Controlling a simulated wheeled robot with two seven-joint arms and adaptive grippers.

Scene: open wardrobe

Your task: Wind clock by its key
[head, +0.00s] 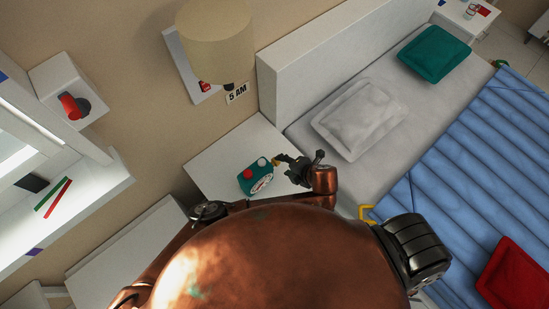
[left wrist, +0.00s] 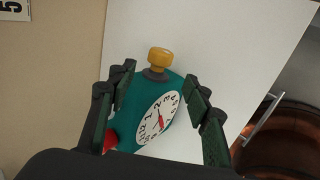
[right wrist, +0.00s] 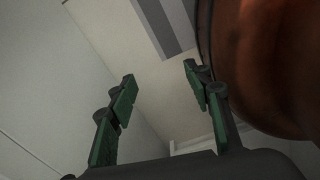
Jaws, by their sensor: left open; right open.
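The teal clock (head: 250,181) stands on the white bedside table, its white dial showing. In the left wrist view the clock (left wrist: 128,103) lies between and beyond my fingers. Its yellow key (left wrist: 160,56) sticks out of a dark collar on one side, beyond the fingertips. My left gripper (left wrist: 158,74) is open, with a finger on each side of the clock, and holds nothing. In the head view my left gripper (head: 293,164) is just right of the clock, on the key's side. My right gripper (right wrist: 160,76) is open and empty, away from the clock.
The white bedside table (head: 215,165) stands between the wall and the bed. A lamp (head: 215,42) and a "5 AM" sign (head: 237,94) are above it. The bed with a white pillow (head: 358,115) is to the right. My copper body hides the lower middle.

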